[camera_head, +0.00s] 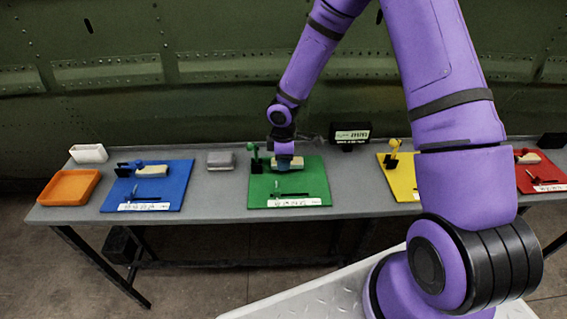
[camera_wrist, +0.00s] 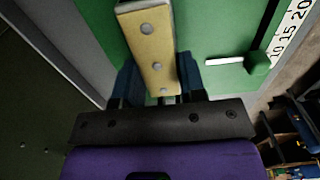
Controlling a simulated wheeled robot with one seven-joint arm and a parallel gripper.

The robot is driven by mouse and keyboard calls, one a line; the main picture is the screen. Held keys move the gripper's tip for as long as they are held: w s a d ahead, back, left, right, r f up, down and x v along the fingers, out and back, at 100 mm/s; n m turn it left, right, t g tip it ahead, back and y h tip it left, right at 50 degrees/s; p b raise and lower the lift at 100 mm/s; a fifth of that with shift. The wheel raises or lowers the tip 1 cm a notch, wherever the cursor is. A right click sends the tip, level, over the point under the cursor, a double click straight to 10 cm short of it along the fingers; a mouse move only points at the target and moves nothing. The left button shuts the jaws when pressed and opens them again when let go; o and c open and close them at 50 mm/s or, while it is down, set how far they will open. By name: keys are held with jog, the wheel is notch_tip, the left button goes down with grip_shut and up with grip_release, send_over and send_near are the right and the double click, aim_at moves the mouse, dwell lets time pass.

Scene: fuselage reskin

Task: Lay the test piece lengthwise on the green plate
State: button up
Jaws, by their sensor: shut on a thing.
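The test piece (camera_wrist: 150,48), a pale yellow bar with several round holes or studs, sits between the blue fingers of my gripper (camera_wrist: 158,85) in the wrist view. My gripper is shut on it, and its near end lies between the fingers. The green plate (camera_wrist: 216,28) shows behind and beside the bar. In the head view, my gripper (camera_head: 288,163) is over the upper middle of the green plate (camera_head: 313,180). Only a little of the bar shows there. I cannot tell whether the bar touches the plate.
A green upright fixture (camera_head: 254,158) stands at the plate's left edge; a white label strip (camera_head: 298,202) lies along its front. A grey block (camera_head: 221,160) and blue plate (camera_head: 175,188) are left, a yellow plate (camera_head: 403,184) right. A dark display box (camera_head: 350,134) stands behind.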

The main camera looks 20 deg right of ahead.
jog(key=shift+f, duration=0.75)
jog(key=o, duration=0.9)
jog(key=shift+f, duration=0.15)
